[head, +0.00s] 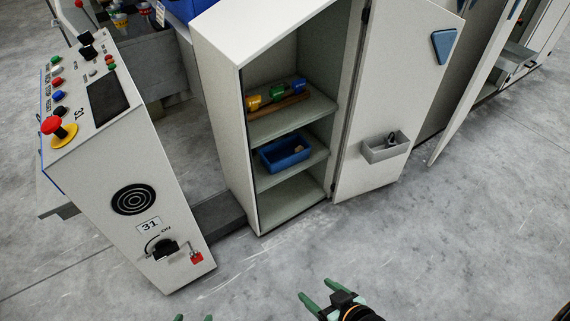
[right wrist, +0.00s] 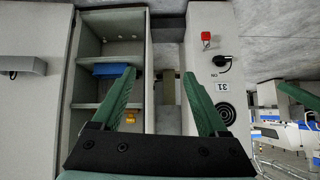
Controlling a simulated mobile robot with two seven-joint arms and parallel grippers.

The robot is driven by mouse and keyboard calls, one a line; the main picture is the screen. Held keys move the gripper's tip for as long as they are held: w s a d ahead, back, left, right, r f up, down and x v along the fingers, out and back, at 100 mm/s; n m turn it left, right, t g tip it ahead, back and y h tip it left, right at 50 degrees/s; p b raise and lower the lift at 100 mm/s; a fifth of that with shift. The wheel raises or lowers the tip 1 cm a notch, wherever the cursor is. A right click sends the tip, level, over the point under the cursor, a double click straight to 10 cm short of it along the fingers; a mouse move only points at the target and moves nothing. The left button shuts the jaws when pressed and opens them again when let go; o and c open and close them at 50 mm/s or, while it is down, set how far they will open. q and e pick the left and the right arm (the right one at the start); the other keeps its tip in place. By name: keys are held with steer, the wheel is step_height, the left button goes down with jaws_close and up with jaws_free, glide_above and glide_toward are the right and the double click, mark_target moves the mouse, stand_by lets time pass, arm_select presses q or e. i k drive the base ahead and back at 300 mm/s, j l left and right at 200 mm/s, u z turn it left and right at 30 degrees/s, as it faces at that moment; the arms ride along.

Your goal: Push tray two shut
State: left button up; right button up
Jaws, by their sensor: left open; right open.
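No thing marked as tray two can be made out in either view. An open cabinet (head: 221,80) stands in the middle of the head view, with a blue bin (head: 285,155) on its middle shelf. The bin also shows in the right wrist view (right wrist: 112,70). A small grey tray (head: 386,150) is fixed to the inside of the open cabinet door (head: 365,100). My left gripper (head: 193,318) shows only its open fingertips at the bottom edge. My right gripper (head: 318,291) is open and empty over the floor, apart from the cabinet; its fingers spread in the right wrist view (right wrist: 160,73).
A control console (head: 150,190) with a red mushroom button, screen and number 31 stands left of the cabinet. Yellow, green and blue spools (head: 278,95) lie on the upper shelf. Another open door (head: 460,110) is at right. The floor in front is clear.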

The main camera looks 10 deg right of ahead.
mark_target(514, 58)
steer(key=k, duration=0.1)
steer(key=z, duration=1.8)
